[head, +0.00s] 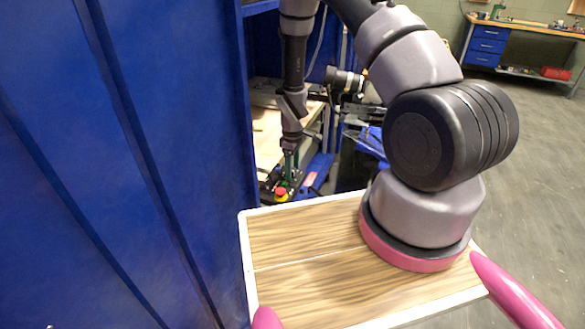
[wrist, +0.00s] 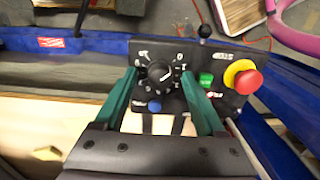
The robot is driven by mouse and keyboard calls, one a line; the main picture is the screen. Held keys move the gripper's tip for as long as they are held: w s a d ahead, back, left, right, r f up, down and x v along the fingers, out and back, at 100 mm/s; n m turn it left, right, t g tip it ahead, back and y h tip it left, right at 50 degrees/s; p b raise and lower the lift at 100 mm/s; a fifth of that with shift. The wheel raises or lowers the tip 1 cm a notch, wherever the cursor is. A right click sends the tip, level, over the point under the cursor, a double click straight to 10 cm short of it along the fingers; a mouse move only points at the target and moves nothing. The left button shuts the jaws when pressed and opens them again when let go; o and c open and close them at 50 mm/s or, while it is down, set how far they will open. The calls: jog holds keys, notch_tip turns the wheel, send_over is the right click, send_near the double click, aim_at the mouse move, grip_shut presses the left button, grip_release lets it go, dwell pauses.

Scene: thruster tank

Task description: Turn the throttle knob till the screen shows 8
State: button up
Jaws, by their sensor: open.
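In the wrist view the black throttle knob (wrist: 159,72) sits on a dark control panel (wrist: 226,55), ringed by a dial with pale marks. My gripper (wrist: 158,76) is open, with one green finger on each side of the knob. I cannot tell whether either finger touches it. In the head view my gripper (head: 290,160) points down at the panel, and the knob cannot be made out there. I cannot make out a screen or its number in either view.
Near the knob are a red emergency button on a yellow collar (wrist: 246,79), a green button (wrist: 206,79), a blue button (wrist: 154,106) and a black ball-topped lever (wrist: 204,31). A tall blue wall (head: 120,150) stands left of my arm in the head view.

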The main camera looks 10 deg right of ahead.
jog(key=shift+c, duration=0.4)
grip_shut()
